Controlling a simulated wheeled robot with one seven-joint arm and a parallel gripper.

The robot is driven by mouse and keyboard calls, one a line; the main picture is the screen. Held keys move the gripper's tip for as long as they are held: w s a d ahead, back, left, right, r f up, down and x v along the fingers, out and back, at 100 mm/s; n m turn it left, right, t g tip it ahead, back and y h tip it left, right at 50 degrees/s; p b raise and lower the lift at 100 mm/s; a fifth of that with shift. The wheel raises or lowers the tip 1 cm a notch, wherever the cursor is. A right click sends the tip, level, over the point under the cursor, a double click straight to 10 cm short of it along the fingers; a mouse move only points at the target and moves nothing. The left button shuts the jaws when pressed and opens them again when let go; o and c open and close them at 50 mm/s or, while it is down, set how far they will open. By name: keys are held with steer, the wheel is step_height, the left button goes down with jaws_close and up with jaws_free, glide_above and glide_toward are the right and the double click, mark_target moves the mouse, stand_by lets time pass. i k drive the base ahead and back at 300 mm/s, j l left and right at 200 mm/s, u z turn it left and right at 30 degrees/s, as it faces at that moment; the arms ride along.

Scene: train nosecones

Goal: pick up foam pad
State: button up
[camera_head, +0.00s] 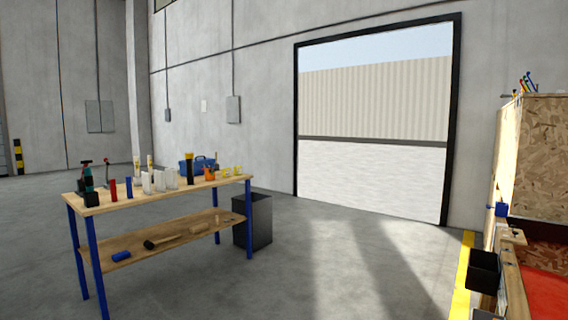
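I cannot surely pick out the foam pad. A small blue piece (121,256) lies at the left end of the workbench's lower shelf (195,223). Several pale upright pieces (159,181) stand in a row on the wooden top of the workbench (120,202). Either could be a pad, but all are too small to tell. My gripper is not in view.
The workbench also holds tubes, a red item (113,189), a blue toolbox (195,165) and a dark hammer-like tool (160,241). A dark bin (254,219) stands at its right end. Open floor (320,260) lies right of it. A wooden structure (540,160) is at far right.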

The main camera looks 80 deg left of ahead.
mark_target(159, 176)
steer(key=j+u, duration=0.2)
steer(key=u, duration=0.2)
steer(key=j+u, duration=0.25)
steer(key=u, duration=0.2)
steer(key=j+u, duration=0.2)
steer(key=u, duration=0.2)
steer(key=i+j+u, duration=0.15)
steer(key=j+u, duration=0.3)
steer(key=i+j+u, duration=0.25)
steer(key=u, duration=0.15)
steer(key=i+j+u, duration=0.2)
steer(key=u, duration=0.25)
steer(key=i+j+u, duration=0.1)
steer(key=i+u, duration=0.3)
steer(key=i+j+u, duration=0.1)
steer(key=i+u, duration=0.25)
steer(key=i, duration=1.15)
